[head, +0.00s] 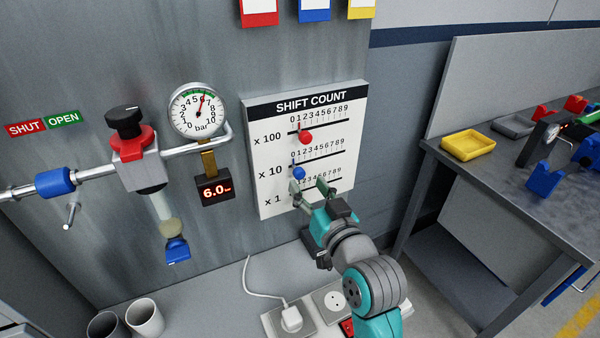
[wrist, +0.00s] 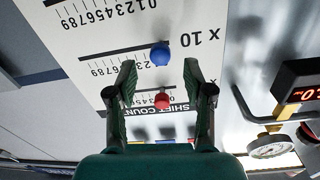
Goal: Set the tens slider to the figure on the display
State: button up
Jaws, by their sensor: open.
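The white SHIFT COUNT board (head: 268,190) has three slotted rows, x 100, x 10 and x 1, each under a 0–9 scale. The tens slider's blue knob (head: 299,173) is near the low, left end of the x 10 row. My gripper (head: 309,186) is open in front of the board, just below this knob in the head view. In the upside-down wrist view, the blue knob (wrist: 160,54) appears between and slightly beyond the open fingertips (wrist: 160,67), not gripped. The small display (head: 215,190) reads 6.0 in red. My gripper partly covers the x 1 row.
The x 100 row's red knob (head: 305,138) is close above the blue one. A round gauge (head: 198,110) and pipe with a black-knobbed valve (head: 125,122) are left of the board. A socket strip (head: 322,305) lies below; a workbench with a yellow tray (head: 468,146) is right.

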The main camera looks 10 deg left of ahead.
aim_at(301, 176)
jog(key=shift+x, duration=2.8)
grip_shut()
